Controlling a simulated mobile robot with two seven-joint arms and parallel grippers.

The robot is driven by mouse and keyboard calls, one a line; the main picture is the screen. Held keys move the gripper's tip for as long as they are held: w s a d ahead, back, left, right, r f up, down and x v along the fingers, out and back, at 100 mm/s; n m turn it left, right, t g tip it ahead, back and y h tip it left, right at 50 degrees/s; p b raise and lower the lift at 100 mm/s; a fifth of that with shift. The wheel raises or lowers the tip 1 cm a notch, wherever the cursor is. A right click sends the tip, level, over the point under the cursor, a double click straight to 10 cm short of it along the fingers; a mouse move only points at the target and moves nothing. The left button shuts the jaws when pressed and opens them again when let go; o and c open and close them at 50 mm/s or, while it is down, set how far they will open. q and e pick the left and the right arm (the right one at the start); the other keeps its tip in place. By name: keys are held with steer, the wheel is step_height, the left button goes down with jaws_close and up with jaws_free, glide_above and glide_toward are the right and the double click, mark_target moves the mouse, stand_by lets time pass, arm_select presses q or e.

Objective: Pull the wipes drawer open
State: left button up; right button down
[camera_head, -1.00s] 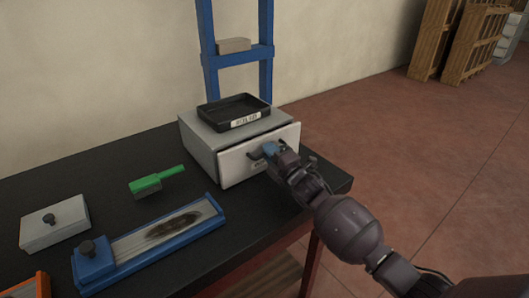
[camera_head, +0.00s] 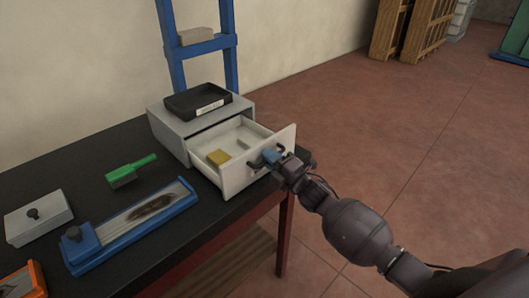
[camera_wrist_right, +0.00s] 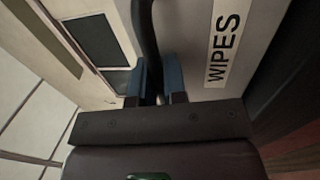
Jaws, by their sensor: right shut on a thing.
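The wipes drawer (camera_head: 242,172) stands pulled well out of the white cabinet (camera_head: 165,128) on the black table. The right wrist view shows the blue fingertips (camera_wrist_right: 158,80) on either side of the dark handle (camera_wrist_right: 147,35), beside the WIPES label (camera_wrist_right: 224,40). My left gripper is not in view.
A black tray (camera_head: 197,101) sits on the cabinet. A green-handled tool (camera_head: 131,171), a blue-framed board (camera_head: 135,222) and a white box with a knob (camera_head: 38,217) lie on the table (camera_head: 95,160). Open floor lies to the right.

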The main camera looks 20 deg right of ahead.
steer(key=shift+s+d, duration=0.2)
steer(key=shift+s, duration=0.3)
steer(key=c, duration=1.2)
jaws_free()
steer(key=b+v, duration=0.1)
steer(key=v, duration=0.9)
steer(key=shift+s+d, duration=0.1)
steer(key=shift+s, duration=0.25)
